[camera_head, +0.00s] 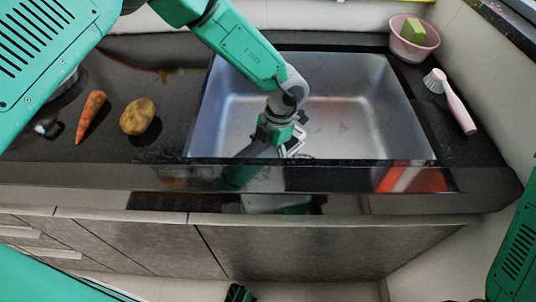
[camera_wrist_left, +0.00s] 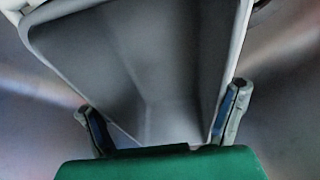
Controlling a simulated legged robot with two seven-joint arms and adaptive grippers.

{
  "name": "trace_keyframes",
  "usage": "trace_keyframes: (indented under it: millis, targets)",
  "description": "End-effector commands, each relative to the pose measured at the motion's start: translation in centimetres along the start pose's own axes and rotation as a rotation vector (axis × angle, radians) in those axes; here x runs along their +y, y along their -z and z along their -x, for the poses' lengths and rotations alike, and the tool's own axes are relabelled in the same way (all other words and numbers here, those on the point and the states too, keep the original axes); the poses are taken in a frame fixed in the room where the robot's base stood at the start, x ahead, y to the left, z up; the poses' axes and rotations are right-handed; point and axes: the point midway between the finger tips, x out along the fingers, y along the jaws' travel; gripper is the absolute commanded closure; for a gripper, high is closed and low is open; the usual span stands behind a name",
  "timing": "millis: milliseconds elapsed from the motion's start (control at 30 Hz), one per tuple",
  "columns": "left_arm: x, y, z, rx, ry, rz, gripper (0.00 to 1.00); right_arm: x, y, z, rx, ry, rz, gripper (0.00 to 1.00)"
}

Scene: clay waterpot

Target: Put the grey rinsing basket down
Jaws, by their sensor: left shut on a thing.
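The grey rinsing basket (camera_wrist_left: 105,60) fills the middle of the left wrist view, with a pale rim along its left and upper right sides. My left gripper (camera_wrist_left: 163,115) is shut on it, one finger on each side of its narrow near end. In the head view my left gripper (camera_head: 290,143) points down inside the steel sink (camera_head: 345,115), near its front wall. There I cannot make out the basket clearly behind my arm and gripper. Whether the basket touches the sink floor cannot be told.
A carrot (camera_head: 90,115) and a potato (camera_head: 138,116) lie on the dark counter (camera_head: 165,75) left of the sink. A pink bowl (camera_head: 413,48) with a green sponge (camera_head: 413,30) and a pink brush (camera_head: 455,104) are on the right. The sink's right half looks clear.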

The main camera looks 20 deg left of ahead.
Motion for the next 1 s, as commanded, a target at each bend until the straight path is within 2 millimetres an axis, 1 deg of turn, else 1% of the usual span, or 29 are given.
trace_keyframes:
  millis: [367,900,933,967,1000]
  targets:
    - [0.3,0.1,-0.1,-0.003,0.003,-0.001,0.64,0.0,0.0,0.0,0.000,0.000,0.000,0.60]
    - [0.0,-0.2,-1.1,-0.001,0.001,-0.001,0.64,0.0,0.0,-0.4,0.000,0.000,0.000,0.60]
    - [0.1,-0.2,-1.1,-0.001,0.001,-0.001,0.16,0.0,0.0,-0.4,0.000,0.000,0.000,0.60]
    - [0.1,-0.2,-1.1,-0.001,0.002,0.000,0.05,0.0,0.0,-0.4,0.000,0.000,0.000,0.60]
    - [0.1,-0.2,-1.1,-0.001,0.002,0.000,0.00,0.0,0.0,-0.3,0.000,0.000,0.000,0.60]
